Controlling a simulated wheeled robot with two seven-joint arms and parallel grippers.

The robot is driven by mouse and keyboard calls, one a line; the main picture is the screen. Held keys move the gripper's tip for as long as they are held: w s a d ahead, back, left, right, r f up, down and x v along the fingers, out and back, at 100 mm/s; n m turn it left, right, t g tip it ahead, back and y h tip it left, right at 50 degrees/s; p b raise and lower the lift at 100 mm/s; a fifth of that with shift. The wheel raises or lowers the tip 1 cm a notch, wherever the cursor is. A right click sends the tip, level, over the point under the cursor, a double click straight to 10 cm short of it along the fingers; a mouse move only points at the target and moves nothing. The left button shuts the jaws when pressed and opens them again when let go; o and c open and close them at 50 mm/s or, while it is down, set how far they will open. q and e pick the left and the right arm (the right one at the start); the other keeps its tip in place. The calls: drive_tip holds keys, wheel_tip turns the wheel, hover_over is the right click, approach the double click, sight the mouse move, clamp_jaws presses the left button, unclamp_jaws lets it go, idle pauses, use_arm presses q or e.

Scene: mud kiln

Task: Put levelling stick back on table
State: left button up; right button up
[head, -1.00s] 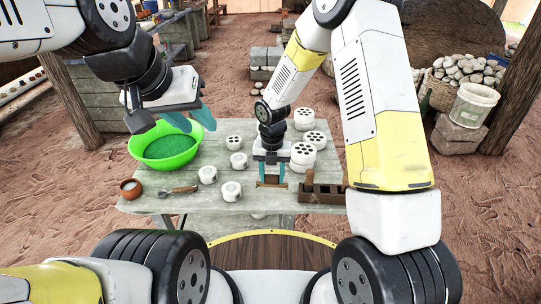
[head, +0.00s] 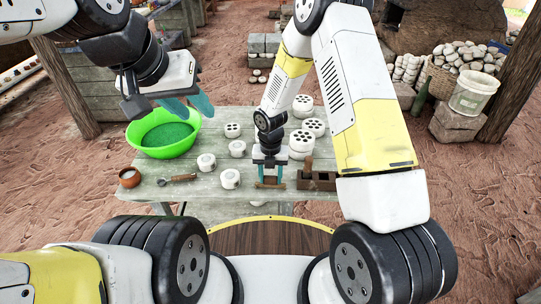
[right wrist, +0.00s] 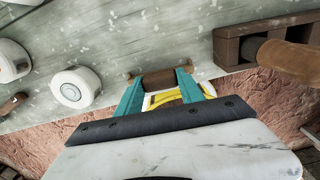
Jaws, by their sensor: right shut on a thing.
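The levelling stick (head: 270,186) is a short brown wooden bar with a wider middle. My right gripper (head: 270,173) points down and is shut on it at the table's front edge. In the right wrist view, the stick (right wrist: 158,78) lies between the two teal fingers. I cannot tell whether it touches the table (head: 215,203).
A wooden block (head: 322,181) with compartments stands just right of the right gripper. A green bowl (head: 190,143), a small pot (head: 130,177) and a trowel (head: 178,178) are on the left. Bare tabletop lies front left.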

drive_tip(key=shift+f, duration=0.2)
idle(0.5)
drive_tip(key=o, duration=1.2)
drive_tip(key=shift+o, duration=0.3)
drive_tip(key=o, duration=0.5)
drive_tip(key=shift+r, duration=3)
